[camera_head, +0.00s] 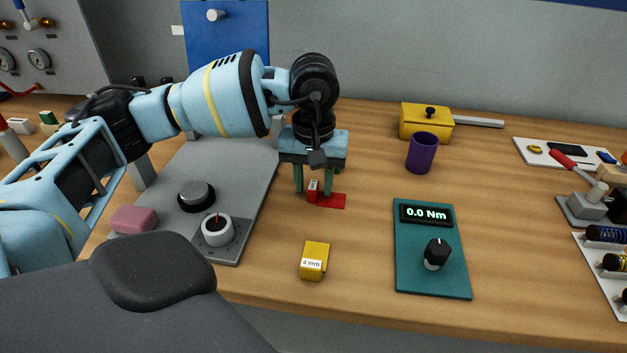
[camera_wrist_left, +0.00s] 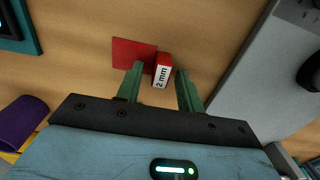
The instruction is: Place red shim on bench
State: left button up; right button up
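The red shim (camera_head: 313,188), with a white "2 mm" label, stands on the wooden bench (camera_head: 370,240) at the edge of a flat red square (camera_head: 332,201). The shim also shows in the left wrist view (camera_wrist_left: 163,68), at the right side of the red square (camera_wrist_left: 128,53). My left gripper (camera_head: 313,196) points down over it with green fingers. In the left wrist view the gripper (camera_wrist_left: 160,70) is open, one finger on each side of the shim, with gaps showing. The shim's contact with the square is hard to judge. My right gripper is not in view.
A yellow "4 mm" shim (camera_head: 314,261) lies nearer the front edge. A teal torque meter (camera_head: 432,275) reads 0.0 Nm. A purple cup (camera_head: 422,153) and yellow box (camera_head: 426,122) stand behind. A grey plate (camera_head: 250,165) with knobs lies left. Bench between these is clear.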

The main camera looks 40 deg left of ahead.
aim_at(314, 182)
pick_arm(q)
notch_tip(314, 182, up, 12)
dwell(0.5)
